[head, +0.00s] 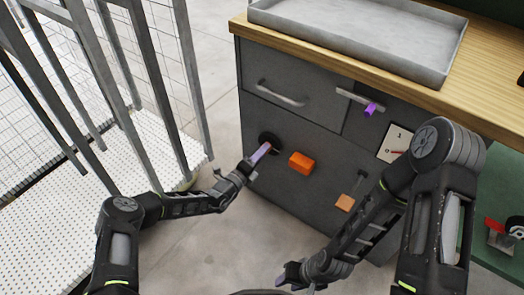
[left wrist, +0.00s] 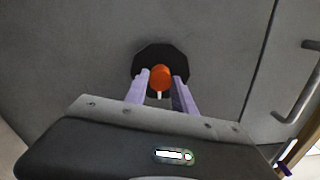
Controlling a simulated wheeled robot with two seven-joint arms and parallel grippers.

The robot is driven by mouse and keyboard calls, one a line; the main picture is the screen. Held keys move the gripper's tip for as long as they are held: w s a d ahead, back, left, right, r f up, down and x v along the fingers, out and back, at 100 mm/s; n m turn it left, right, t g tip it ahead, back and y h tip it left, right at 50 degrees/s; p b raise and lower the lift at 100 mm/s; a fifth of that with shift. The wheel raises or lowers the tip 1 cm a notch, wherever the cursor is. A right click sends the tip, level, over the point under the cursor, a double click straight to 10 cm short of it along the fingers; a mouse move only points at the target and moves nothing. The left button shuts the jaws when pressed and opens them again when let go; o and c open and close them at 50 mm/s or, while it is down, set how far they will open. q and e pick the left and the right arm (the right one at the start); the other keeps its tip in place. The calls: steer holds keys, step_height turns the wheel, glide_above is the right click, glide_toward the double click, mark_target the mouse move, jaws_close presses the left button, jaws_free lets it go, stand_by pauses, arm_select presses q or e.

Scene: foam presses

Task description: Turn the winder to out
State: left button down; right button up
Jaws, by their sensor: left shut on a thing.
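The winder is a black many-sided disc (head: 268,137) on the grey cabinet front, partly hidden by my left gripper (head: 261,152). In the left wrist view the black disc (left wrist: 158,53) has a round orange knob (left wrist: 160,77) in front of it, with a small white mark just below. My left gripper's two purple fingers (left wrist: 161,84) stand on either side of the orange knob, shut on it. My right gripper (head: 288,275) hangs low near the bottom of the head view, away from the cabinet; whether its jaws are open is unclear. I see no readable "out" mark.
An orange block (head: 301,162) sticks out just right of the winder. A tan knob on a lever (head: 345,202), a drawer handle (head: 282,94), a purple-tipped handle (head: 371,108) and a white dial card (head: 395,143) are nearby. A metal rack (head: 150,90) stands left.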

arm_select(q)
steer(key=shift+w+a+m+p, duration=0.1)
steer(key=shift+m+p, duration=2.35)
steer(key=shift+m, duration=6.3)
steer(key=shift+a+m+p, duration=0.1)
steer(key=shift+m+p, duration=2.3)
steer(key=shift+m, duration=6.35)
steer(key=c, duration=1.1)
jaws_free()
steer(key=shift+o, duration=0.2)
